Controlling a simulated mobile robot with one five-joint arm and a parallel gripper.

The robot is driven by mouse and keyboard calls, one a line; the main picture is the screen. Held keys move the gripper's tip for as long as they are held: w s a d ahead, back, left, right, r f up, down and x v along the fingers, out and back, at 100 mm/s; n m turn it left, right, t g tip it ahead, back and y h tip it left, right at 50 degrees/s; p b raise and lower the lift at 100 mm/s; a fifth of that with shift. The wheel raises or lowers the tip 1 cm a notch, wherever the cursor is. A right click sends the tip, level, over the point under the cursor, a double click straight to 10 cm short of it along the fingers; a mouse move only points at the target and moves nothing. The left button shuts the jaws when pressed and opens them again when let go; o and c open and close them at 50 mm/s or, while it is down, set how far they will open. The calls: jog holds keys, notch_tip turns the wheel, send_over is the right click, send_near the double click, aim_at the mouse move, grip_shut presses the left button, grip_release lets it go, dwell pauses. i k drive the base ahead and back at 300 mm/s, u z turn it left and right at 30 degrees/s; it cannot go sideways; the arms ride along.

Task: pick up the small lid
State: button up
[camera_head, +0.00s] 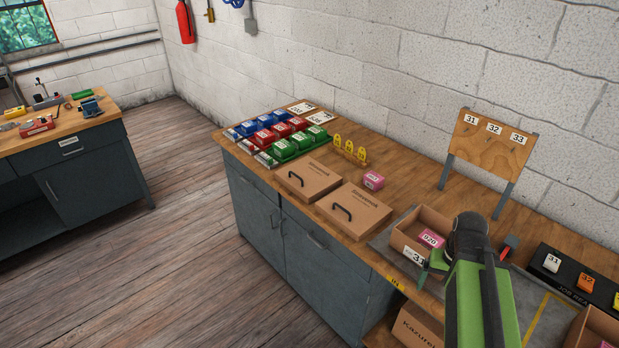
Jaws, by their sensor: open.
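Two flat brown cardboard lids with black handles lie side by side on the wooden bench: a left lid (314,171) and a right lid (367,205). Both have small print on top. They look alike in size, and I cannot tell which is the small lid. My gripper (432,267) is at the lower right, by the front of an open cardboard box (400,238). It is open, to the right of both lids and apart from them. My own arm hides part of the gripper.
The open box holds a pink tag marked 020 (431,239). A pink block (373,180) and yellow tags (349,149) stand behind the lids. Blue, red and green bins (284,150) fill the bench's left end. A numbered board (490,145) stands at the back right.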

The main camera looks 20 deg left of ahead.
aim_at(307, 179)
jog(key=u, duration=0.35)
jog(key=k, duration=1.3)
jog(key=u, duration=1.5)
jog(key=i, duration=3.6)
jog(key=z, duration=1)
jog(key=i, duration=0.75)
jog(key=z, duration=0.45)
jog(key=k, duration=0.9)
jog(key=z, duration=0.2)
jog(key=i, duration=0.7)
jog(key=u, duration=0.05)
